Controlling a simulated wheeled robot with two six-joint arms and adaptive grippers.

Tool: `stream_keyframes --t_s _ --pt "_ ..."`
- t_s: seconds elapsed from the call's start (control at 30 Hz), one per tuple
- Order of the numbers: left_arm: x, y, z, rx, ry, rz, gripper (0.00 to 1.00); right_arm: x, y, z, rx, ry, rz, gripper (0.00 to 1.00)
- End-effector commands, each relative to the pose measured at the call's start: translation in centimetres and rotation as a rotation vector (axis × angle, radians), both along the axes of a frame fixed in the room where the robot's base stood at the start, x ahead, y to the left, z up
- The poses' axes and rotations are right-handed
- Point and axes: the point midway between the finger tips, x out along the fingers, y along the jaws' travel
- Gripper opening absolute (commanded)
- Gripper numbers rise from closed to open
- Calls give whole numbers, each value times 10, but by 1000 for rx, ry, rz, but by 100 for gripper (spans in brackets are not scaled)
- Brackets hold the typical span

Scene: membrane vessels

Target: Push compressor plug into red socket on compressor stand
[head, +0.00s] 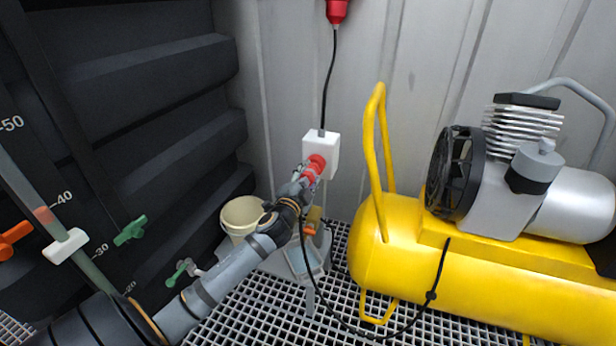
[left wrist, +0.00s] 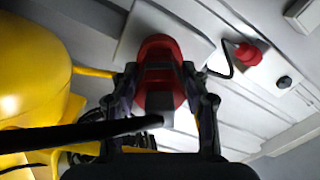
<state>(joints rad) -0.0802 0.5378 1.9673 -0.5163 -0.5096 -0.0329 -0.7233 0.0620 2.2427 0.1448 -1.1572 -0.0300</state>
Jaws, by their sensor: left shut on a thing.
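The red compressor plug (head: 309,176) is held at the front of a white socket box (head: 321,148) on a stand. My left gripper (head: 305,180) is shut on the plug; in the left wrist view its fingers (left wrist: 162,85) lie on either side of the red plug (left wrist: 160,95). The red socket (head: 317,161) lies right against the plug, and the box's white face (left wrist: 185,35) shows behind. I cannot tell how deep the plug sits. The plug's black cable (head: 345,322) loops down to the yellow compressor (head: 400,240). My right gripper is not in view.
A red connector (head: 337,10) hangs high on the wall, its black cable running down to the box. A cream bucket (head: 241,214) stands left of the stand. The compressor's yellow handle (head: 375,150) rises close to the right of the box. Dark tanks fill the left.

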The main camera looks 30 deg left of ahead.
Motion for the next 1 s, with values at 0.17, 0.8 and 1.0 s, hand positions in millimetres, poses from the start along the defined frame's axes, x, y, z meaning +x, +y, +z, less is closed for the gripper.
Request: stream_keyframes --t_s 0.17,0.8,1.0 --pt "4 1 0 -1 0 0 0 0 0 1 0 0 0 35" --pt "8 2 0 0 0 0 72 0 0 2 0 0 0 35" --pt "0 1 -2 3 4 1 72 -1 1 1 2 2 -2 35"
